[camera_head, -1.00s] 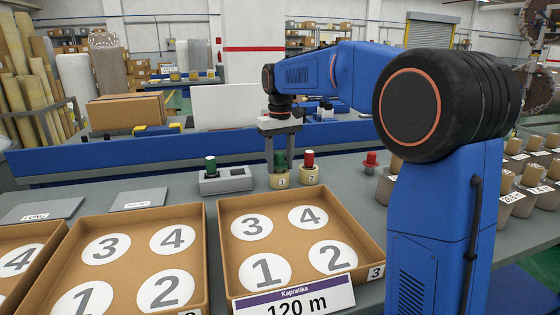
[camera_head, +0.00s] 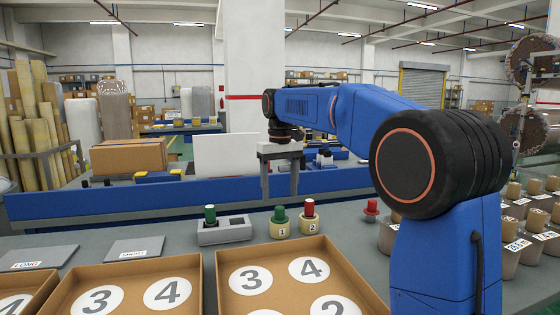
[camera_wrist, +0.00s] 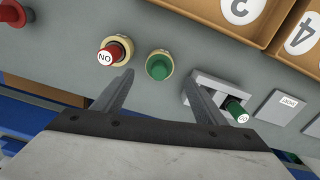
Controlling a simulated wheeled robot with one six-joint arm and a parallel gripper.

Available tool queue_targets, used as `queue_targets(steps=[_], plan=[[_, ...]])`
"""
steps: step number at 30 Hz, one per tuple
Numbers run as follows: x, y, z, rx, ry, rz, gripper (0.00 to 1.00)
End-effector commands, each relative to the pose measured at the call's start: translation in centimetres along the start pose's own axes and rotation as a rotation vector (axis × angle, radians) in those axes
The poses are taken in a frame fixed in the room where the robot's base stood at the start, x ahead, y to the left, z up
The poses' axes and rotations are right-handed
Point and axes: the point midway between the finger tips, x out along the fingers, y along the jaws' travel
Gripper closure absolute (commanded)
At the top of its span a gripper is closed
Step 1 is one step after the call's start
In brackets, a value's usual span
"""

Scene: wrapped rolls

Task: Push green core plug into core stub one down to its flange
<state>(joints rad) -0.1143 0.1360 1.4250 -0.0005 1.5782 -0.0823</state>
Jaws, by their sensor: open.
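Core stub one (camera_head: 280,231), a short cream ring marked 1, stands upright on the grey bench. The green core plug (camera_head: 280,214) is upright in it, with its wider flange at the stub's top; I cannot tell whether a thin gap is left. In the wrist view the green plug (camera_wrist: 159,67) shows from above, with the pale stub rim around it. My gripper (camera_head: 279,192) is open and empty above the plug, its fingers apart to either side. In the wrist view my gripper (camera_wrist: 159,77) frames empty space just in front of the plug.
Stub two (camera_head: 309,227) with a red plug (camera_head: 309,208) stands close on the right. A grey holder (camera_head: 222,234) with another green plug (camera_head: 210,214) is on the left. A loose red plug (camera_head: 371,207) lies farther right. Cardboard trays (camera_head: 218,279) fill the front.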

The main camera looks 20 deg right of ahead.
Motion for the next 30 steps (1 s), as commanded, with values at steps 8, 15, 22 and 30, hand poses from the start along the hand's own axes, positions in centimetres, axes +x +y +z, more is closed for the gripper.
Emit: queue_targets(steps=[8,15,22,30], plan=[[-5.5,0.0,-0.1,0.0,0.002,0.0,0.34],[-8.9,0.0,-0.1,0.0,0.0,0.0,0.34],[-9.9,0.0,0.0,0.0,-0.001,0.0,0.34],[-9.9,0.0,0.0,0.0,-0.001,0.0,0.34]])
